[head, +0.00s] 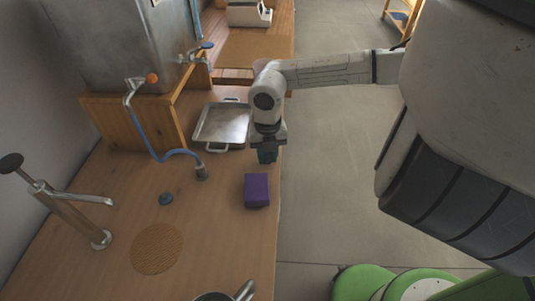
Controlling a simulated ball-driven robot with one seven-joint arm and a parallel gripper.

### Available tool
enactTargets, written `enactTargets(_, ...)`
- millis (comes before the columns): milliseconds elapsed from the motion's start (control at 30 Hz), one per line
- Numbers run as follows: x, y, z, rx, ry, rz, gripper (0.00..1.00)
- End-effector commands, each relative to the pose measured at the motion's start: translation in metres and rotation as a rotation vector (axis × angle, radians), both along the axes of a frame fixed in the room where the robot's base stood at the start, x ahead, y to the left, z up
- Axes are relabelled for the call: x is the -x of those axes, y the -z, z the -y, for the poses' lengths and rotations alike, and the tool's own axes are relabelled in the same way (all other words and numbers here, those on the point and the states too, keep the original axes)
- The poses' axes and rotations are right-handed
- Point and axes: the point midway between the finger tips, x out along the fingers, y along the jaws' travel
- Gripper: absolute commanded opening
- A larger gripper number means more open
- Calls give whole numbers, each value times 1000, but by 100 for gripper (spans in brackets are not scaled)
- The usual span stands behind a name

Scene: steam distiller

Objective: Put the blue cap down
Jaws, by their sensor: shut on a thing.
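My gripper (267,147) points down above the right edge of the wooden counter (205,240), just right of a metal tray. It is shut on a small dark blue-green thing (267,157), which I take to be the blue cap. The fingers hide much of it, so its shape is unclear. It appears above and behind the purple box (257,190), apart from it. A separate small round blue piece (166,199) lies on the counter to the left.
The metal tray (222,124) lies left of my gripper. A blue hose (150,145) runs from a tap to a small upright fitting (201,173). A round woven mat (157,248) and a hand pump (70,213) are at the front left. Counter between mat and purple box is clear.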

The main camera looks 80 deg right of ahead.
Motion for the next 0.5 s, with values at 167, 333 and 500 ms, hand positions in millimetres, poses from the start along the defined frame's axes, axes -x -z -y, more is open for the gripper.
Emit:
enactTargets(167, 0, 6, 0, 1, -1, 0, 0)
enactTargets(333, 0, 7, 0, 1, -1, 0, 0)
enactTargets(500, 0, 8, 0, 1, -1, -1, 38)
